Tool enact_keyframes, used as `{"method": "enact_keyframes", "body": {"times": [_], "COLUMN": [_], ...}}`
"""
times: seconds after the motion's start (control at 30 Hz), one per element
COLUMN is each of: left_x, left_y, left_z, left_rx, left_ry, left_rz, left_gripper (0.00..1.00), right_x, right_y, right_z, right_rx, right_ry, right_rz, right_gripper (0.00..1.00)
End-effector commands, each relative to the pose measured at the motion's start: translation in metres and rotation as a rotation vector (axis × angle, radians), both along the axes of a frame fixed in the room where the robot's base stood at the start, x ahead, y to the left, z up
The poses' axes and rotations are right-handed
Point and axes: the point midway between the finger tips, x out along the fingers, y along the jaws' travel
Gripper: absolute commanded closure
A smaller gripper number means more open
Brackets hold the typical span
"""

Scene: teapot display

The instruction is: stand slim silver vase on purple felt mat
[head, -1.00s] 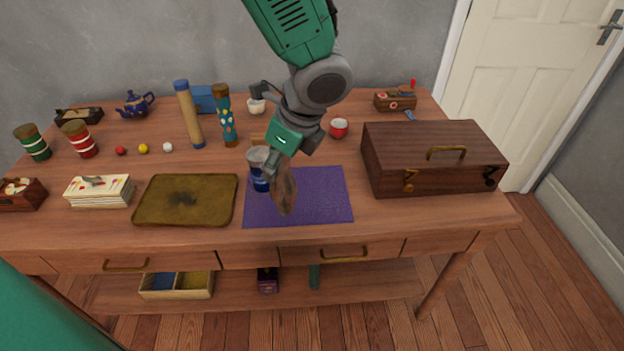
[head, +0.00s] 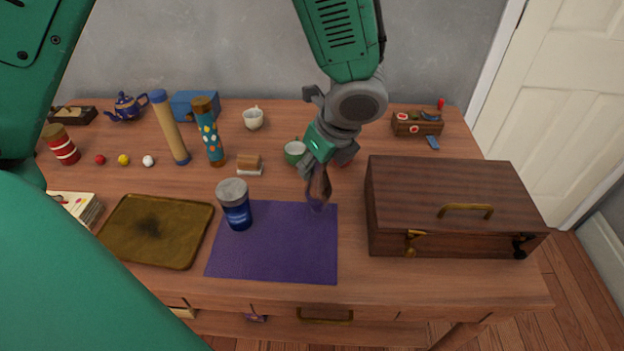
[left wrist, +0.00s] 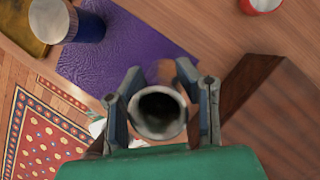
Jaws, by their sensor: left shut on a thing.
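My left gripper (head: 318,168) is shut on the slim silver vase (head: 319,190), which shows brown reflections and points downward. In the head view the vase overlaps the far right corner of the purple felt mat (head: 270,250). I cannot tell whether its base touches the mat. In the left wrist view the vase's round open mouth (left wrist: 160,112) sits between the fingers (left wrist: 162,105), and the mat (left wrist: 125,55) lies beyond. My right gripper is not in view.
A blue tumbler with a grey top (head: 236,205) stands at the mat's left edge. A wooden case (head: 440,190) stands right of the mat. A brass tray (head: 195,255) lies left of it. A green cup (head: 294,153) and red cup are behind the gripper. The mat's front is clear.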

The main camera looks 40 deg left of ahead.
Motion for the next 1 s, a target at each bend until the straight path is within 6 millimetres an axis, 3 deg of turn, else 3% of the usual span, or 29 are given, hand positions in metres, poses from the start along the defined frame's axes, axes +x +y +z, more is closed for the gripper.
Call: {"method": "enact_keyframes", "body": {"times": [0.33,0.63,0.67,0.7,0.73,1.0], "left_x": [0.0,0.0,0.0,0.0,0.0,0.0], "left_y": [0.002,0.001,0.001,0.001,0.001,0.001], "left_z": [-0.04,-0.041,-0.041,-0.041,-0.041,-0.041], "left_rx": [-0.001,-0.001,-0.001,-0.001,-0.001,-0.001], "left_ry": [-0.001,-0.002,-0.002,-0.002,-0.002,-0.002], "left_rz": [0.0,-0.001,-0.001,-0.001,-0.001,0.0], "left_gripper": [1.0,1.0,0.68,0.54,0.5,0.5], "right_x": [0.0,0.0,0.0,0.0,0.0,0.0], "right_y": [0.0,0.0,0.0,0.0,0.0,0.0], "right_z": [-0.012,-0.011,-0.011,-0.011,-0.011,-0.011], "right_rx": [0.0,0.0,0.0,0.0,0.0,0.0], "right_ry": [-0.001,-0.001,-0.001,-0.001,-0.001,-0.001], "right_rz": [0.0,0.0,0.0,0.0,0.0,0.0], "right_gripper": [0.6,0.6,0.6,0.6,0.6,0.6]}}
